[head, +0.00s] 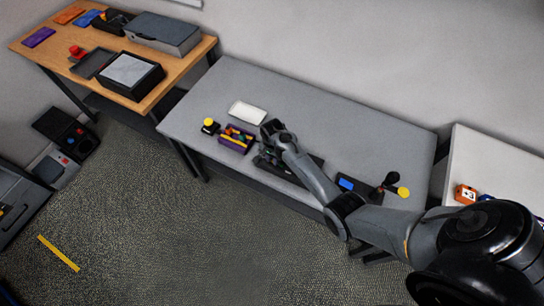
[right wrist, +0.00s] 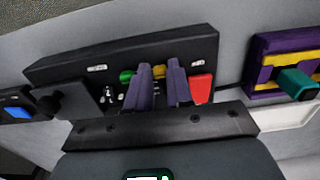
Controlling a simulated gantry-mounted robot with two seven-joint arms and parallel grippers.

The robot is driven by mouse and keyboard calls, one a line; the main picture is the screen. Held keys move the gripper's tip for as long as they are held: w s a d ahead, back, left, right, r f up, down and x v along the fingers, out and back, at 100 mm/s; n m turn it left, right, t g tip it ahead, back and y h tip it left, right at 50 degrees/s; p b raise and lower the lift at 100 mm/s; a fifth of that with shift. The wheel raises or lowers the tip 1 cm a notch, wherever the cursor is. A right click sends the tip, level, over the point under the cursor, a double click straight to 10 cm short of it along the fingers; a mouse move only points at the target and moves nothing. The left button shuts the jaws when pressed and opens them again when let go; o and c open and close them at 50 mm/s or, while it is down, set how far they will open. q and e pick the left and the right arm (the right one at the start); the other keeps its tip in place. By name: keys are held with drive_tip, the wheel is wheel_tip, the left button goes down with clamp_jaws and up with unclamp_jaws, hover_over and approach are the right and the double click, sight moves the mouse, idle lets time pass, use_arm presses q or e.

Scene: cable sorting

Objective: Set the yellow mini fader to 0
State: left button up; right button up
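A black fader panel (right wrist: 70,70) shows in the right wrist view with a green cap (right wrist: 127,76), a yellow cap (right wrist: 159,71) and a red cap (right wrist: 201,88). The yellow mini fader's cap is in the gap between the two fingers of my right gripper (right wrist: 160,72), partly hidden by them. The fingers stand apart; I cannot tell whether they touch the cap. In the head view my right gripper (head: 268,133) is over the panel on the grey table, hiding much of it. My left gripper is not in view.
On the grey table (head: 330,120) are a purple box with yellow parts (head: 236,138), a white case (head: 247,112) and a device with a blue screen (head: 347,184). A wooden table (head: 185,62) with boxes stands at the left. The grey table's back is clear.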

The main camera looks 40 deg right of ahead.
drive_tip(key=shift+o, duration=0.3)
drive_tip(key=shift+s+a, duration=0.1)
drive_tip(key=shift+a, duration=0.1)
drive_tip(key=shift+d, duration=0.1)
drive_tip(key=shift+r, duration=0.2)
wheel_tip(320, 180, up, 10)
drive_tip(key=p, duration=0.1)
drive_tip(key=shift+r, duration=0.2)
